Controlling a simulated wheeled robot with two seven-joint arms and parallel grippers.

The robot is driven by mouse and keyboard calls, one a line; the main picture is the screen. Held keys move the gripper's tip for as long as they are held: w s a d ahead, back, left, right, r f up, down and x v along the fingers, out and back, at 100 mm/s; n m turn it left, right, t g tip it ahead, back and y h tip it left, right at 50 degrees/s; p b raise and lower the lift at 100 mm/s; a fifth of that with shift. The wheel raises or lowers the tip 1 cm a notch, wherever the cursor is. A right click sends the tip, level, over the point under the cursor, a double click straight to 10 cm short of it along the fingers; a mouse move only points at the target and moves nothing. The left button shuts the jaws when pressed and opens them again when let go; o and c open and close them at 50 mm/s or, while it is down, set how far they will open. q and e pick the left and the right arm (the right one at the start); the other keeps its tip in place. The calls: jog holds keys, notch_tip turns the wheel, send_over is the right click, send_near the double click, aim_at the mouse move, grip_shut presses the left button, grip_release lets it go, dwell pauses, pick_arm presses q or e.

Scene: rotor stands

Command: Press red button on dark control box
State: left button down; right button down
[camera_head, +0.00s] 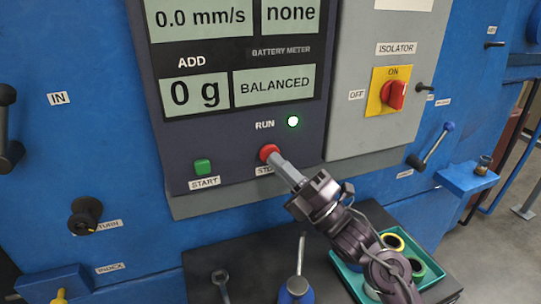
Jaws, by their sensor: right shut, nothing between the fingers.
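The dark control box (232,148) is mounted on the blue machine, with display windows reading "0.0 mm/s", "none", "0 g" and "BALANCED". The red button (268,152) sits at its lower right above a partly covered "STOP" label. My right gripper (279,163) comes from the lower right. It is shut and empty, and its fingertips are at the red button's lower right edge. I cannot tell whether they touch it or whether it is pushed in. A green START button (203,167) is to the left. My left gripper is not in view.
A grey isolator panel with a red switch (393,95) on a yellow plate is at right. Below, a dark surface (255,262) holds a wrench (221,284), a blue-handled tool (296,290) and a teal tray (345,272) with rolls. A black knob (84,217) sticks out at left.

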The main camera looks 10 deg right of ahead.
jog(key=shift+w, duration=0.25)
dwell(0.3)
jog(key=shift+s, duration=0.1)
jog(key=shift+s+d+b, duration=0.15)
jog(key=shift+s+b, duration=0.15)
jog(key=shift+s, duration=0.45)
jog(key=shift+s+d+b, duration=0.25)
jog(key=shift+s+b, duration=0.05)
jog(key=shift+s, duration=0.9)
jog(key=shift+s+d+b, duration=0.2)
jog(key=shift+s+b, duration=0.05)
jog(key=shift+s, duration=0.95)
